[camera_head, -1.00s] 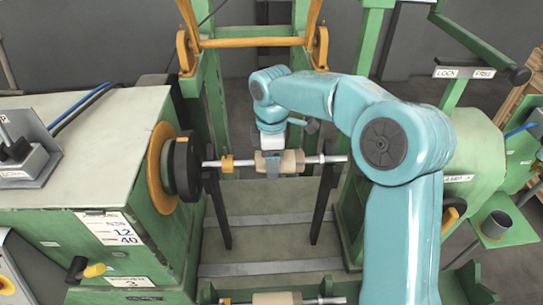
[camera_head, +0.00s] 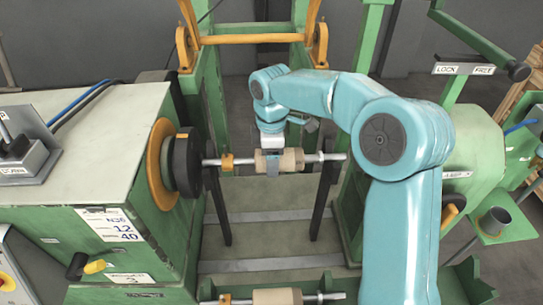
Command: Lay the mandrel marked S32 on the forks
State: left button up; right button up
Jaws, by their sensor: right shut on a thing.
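A mandrel, a steel bar with a tan core (camera_head: 291,160) and a yellow collar (camera_head: 227,162), lies level across the middle of the head view. No S32 mark can be read on it. My right gripper (camera_head: 272,163) comes down from above and is shut on the tan core. Two black forks, the left one (camera_head: 221,208) and the right one (camera_head: 321,205), stand under the bar near its ends. I cannot tell whether the bar touches them. A second mandrel (camera_head: 277,298) of the same kind lies at the bottom edge. My left gripper is not in view.
Left of the bar stands a green machine (camera_head: 100,130) with an orange and black faceplate (camera_head: 184,165). A green tailstock (camera_head: 478,150) with a lever (camera_head: 480,40) is at right, partly behind my right arm. A yellow bar frame (camera_head: 252,39) stands behind. The grey floor plate (camera_head: 270,232) between the forks is clear.

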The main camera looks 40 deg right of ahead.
jog(key=o, duration=1.6)
jog(key=shift+f, duration=0.1)
jog(key=shift+o, duration=0.2)
notch_tip(320, 180, up, 12)
jog(key=shift+w+p, duration=0.1)
jog(key=shift+p, duration=0.2)
